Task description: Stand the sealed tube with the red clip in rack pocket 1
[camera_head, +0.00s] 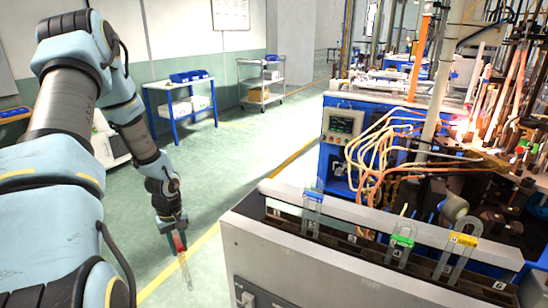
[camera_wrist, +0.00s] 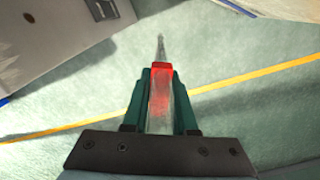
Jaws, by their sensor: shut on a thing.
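The clear sealed tube (camera_head: 186,272) with the red clip hangs from my gripper (camera_head: 178,243), pointing down and slightly tilted, over open floor left of the rack. In the wrist view the red clip (camera_wrist: 160,76) sits between the two dark green fingers of my gripper (camera_wrist: 161,92), which is shut on it. The tube's far end (camera_wrist: 161,45) reaches beyond the fingers. The rack (camera_head: 340,213) is a long grey trough. The leftmost label's pocket looks empty.
Tubes with a blue clip (camera_head: 313,197), a green clip (camera_head: 402,241) and a yellow clip (camera_head: 464,239) stand in the rack. Behind it is a machine (camera_head: 340,152) with orange hoses. Blue table (camera_head: 184,107) and cart (camera_head: 261,85) stand farther back. Floor around my gripper is clear.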

